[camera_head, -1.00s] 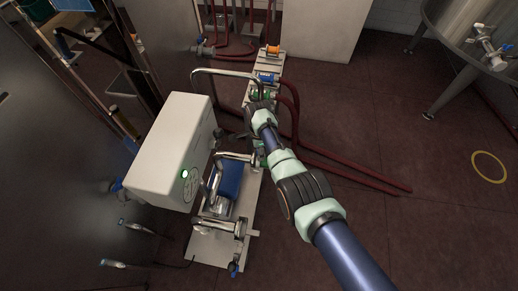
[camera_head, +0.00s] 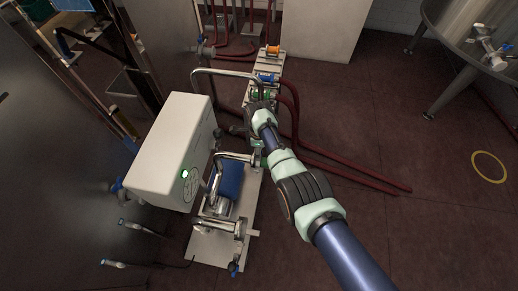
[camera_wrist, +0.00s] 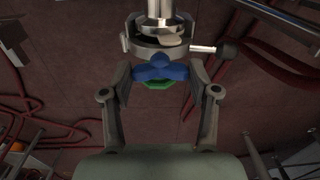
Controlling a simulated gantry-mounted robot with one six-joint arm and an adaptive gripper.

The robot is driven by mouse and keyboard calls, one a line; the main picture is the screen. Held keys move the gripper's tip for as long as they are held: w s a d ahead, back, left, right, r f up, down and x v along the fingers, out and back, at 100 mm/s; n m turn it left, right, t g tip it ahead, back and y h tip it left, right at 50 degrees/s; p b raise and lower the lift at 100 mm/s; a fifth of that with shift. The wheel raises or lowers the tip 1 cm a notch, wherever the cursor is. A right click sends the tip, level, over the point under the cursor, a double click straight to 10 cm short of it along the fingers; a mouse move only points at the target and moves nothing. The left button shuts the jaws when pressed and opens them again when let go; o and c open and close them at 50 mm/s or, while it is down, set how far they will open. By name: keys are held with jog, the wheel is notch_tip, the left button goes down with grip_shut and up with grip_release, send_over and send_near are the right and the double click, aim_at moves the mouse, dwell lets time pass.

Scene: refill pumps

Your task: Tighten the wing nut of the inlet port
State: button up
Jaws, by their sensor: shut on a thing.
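In the wrist view, a blue wing nut (camera_wrist: 160,68) sits at the front of a metal clamp ring (camera_wrist: 140,52) around a steel pipe (camera_wrist: 160,10). My gripper (camera_wrist: 160,78) has a finger on each side of the wing nut and is shut on it. A green part (camera_wrist: 157,85) shows just below the nut. In the head view, my gripper (camera_head: 250,128) is at the far end of the pump, and the arm hides the wing nut and most of the port there.
The white pump housing (camera_head: 172,150) and blue motor (camera_head: 228,180) stand on a pale base plate (camera_head: 208,250) left of my arm. Red hoses (camera_head: 345,172) lie on the floor to the right. A rack with coloured parts (camera_head: 268,62) stands beyond. The right floor is mostly clear.

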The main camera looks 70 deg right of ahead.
jog(key=o, duration=1.2)
jog(key=shift+c, duration=0.2)
jog(key=shift+r, duration=0.1)
notch_tip(320, 180, up, 12)
